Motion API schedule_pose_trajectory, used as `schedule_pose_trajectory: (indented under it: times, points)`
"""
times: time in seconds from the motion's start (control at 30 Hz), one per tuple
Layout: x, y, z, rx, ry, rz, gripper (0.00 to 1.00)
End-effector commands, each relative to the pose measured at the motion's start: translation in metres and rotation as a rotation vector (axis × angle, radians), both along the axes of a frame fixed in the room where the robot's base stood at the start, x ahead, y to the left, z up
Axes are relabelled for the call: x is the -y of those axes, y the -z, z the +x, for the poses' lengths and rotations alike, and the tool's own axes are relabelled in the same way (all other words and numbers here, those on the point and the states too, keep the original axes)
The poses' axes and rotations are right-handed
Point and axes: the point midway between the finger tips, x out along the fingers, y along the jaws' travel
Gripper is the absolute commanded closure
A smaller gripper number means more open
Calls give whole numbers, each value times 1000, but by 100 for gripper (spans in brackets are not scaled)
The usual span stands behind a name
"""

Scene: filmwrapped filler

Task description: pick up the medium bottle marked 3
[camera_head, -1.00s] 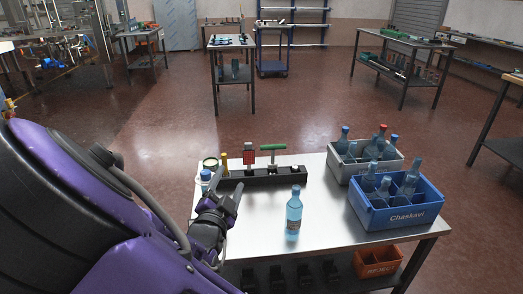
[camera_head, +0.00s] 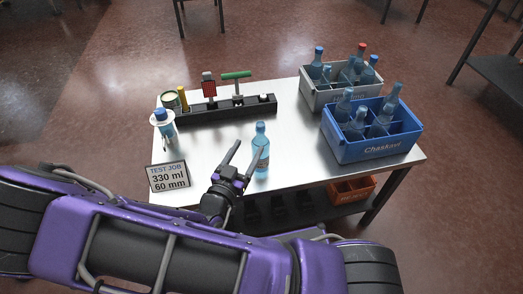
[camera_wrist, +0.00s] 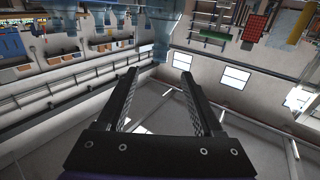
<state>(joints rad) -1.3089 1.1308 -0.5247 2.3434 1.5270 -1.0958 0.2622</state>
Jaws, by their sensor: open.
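A light-blue bottle (camera_head: 261,158) with a pale label stands upright near the front middle of the metal table. I cannot read a number on it. My gripper (camera_head: 249,148) is open, just left of this bottle in the head view, with the right finger close to or overlapping it; I cannot tell if they touch. In the wrist view my gripper (camera_wrist: 161,75) shows two spread fingers with nothing between them. Other bottles stand in a blue crate (camera_head: 375,150) and a grey crate (camera_head: 310,98) at the right.
A black rack (camera_head: 220,112) with a red-topped and a green-handled tool lies along the table's back. A blue-capped bottle (camera_head: 163,124) and a sign (camera_head: 168,177) reading "TEST JOB 330 ml 60 mm" stand at the left. An orange crate (camera_head: 352,190) is on the lower shelf.

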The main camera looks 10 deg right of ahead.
Motion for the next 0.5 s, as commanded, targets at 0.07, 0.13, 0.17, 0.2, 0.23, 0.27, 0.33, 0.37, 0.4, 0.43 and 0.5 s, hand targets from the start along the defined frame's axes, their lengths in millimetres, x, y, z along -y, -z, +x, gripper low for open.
schedule_pose_trajectory:
  times: [0.07,0.13,0.17,0.2,0.23,0.27,0.33,0.37,0.4,0.43,0.5]
  points:
    - [11,0,15,3,4,-2,32]
    - [20,0,28,2,3,-1,32]
    - [24,0,33,2,4,-1,32]
    - [28,0,40,2,3,-1,32]
    - [31,0,45,1,3,0,32]
    - [34,0,49,1,2,1,32]
    - [39,0,58,1,1,0,32]
    - [41,0,61,1,1,0,32]
    - [43,0,64,1,1,1,32]
    - [44,0,66,0,0,1,32]
    - [45,0,68,0,0,1,32]
